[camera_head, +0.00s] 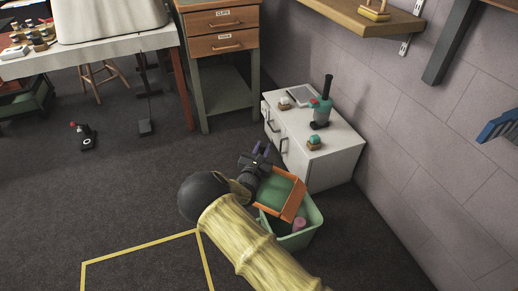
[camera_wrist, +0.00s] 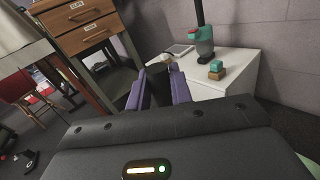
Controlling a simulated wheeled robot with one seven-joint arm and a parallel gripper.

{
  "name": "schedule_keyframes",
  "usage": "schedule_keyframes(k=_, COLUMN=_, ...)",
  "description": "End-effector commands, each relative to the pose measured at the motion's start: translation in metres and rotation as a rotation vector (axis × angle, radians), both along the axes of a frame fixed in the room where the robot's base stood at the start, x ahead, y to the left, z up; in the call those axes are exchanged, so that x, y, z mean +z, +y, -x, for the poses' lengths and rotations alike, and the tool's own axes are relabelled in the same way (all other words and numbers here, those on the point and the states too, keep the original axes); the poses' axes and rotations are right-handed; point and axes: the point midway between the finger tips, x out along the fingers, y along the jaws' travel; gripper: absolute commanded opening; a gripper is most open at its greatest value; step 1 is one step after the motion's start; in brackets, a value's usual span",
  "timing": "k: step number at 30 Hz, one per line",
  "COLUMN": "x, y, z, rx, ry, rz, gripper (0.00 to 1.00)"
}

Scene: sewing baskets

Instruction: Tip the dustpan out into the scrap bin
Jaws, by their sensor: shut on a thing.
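My gripper (camera_head: 262,160) is shut on the dark handle of the dustpan (camera_head: 274,190); in the wrist view the handle (camera_wrist: 157,76) stands between the two purple fingers (camera_wrist: 158,92). The dustpan is green with an orange edge. It is tilted, with its orange edge low, over the pale green scrap bin (camera_head: 312,225). A pink piece (camera_head: 299,224) shows within the bin's opening. My arm and the dustpan hide part of the bin, and I cannot tell whether anything is still in the pan.
A white cabinet (camera_head: 342,160) stands close behind the bin, with a teal and black tool (camera_head: 321,110) and small items on top. A wooden drawer unit (camera_head: 222,45) and a table (camera_head: 100,55) stand farther back. Yellow tape (camera_head: 140,246) marks the open floor at left.

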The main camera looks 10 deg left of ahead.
Motion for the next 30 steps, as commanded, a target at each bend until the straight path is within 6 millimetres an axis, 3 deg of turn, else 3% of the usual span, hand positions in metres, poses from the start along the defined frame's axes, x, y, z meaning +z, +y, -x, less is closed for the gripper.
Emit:
schedule_keyframes(k=20, x=0.027, y=-0.045, z=0.01, rx=-0.001, ry=-0.051, rz=-0.207, gripper=0.0)
schedule_keyframes(k=30, x=0.03, y=-0.071, z=0.016, rx=-0.001, ry=-0.075, rz=-0.311, gripper=0.0)
